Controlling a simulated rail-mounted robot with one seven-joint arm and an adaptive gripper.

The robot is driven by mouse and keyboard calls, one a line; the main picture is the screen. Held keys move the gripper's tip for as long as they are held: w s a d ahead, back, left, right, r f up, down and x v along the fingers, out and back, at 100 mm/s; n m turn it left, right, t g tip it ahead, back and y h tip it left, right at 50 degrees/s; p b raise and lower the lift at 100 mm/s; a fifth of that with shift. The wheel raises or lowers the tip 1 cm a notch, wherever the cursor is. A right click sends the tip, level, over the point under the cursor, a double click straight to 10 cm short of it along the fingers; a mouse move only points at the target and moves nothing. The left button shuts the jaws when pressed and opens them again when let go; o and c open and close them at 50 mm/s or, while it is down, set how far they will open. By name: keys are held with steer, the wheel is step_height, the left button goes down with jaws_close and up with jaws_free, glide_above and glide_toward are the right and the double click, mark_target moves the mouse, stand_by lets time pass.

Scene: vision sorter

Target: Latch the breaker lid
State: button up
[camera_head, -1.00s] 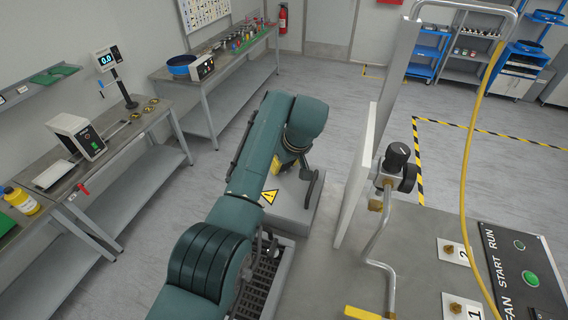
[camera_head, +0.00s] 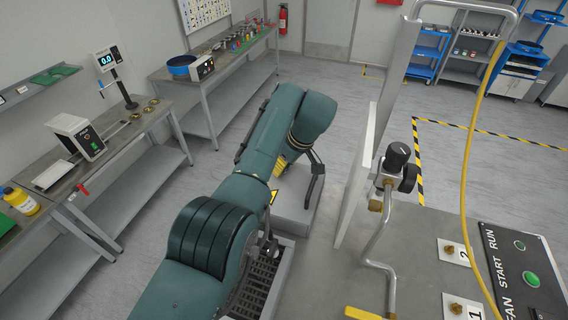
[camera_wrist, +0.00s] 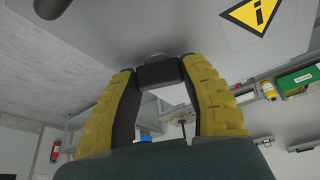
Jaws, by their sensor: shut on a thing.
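The breaker box (camera_head: 292,218) is a grey cabinet on the floor side of the bench, seen from above in the head view. A yellow warning triangle on its grey face is mostly hidden behind my arm. The wrist view shows this face, which I take for the breaker lid (camera_wrist: 210,42), with the triangle at the upper right. In the head view my gripper (camera_head: 284,164) is partly covered by my forearm. I cannot see the latch clearly.
A bench with a pipe, valve (camera_head: 397,157) and fan button panel (camera_head: 525,272) stands at the right, with an upright grey panel (camera_head: 362,180) at its edge. Work tables (camera_head: 130,140) line the left. Open floor lies behind.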

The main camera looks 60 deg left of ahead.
steer(key=o, duration=1.2)
steer(key=shift+f, duration=0.1)
steer(key=v, duration=1.2)
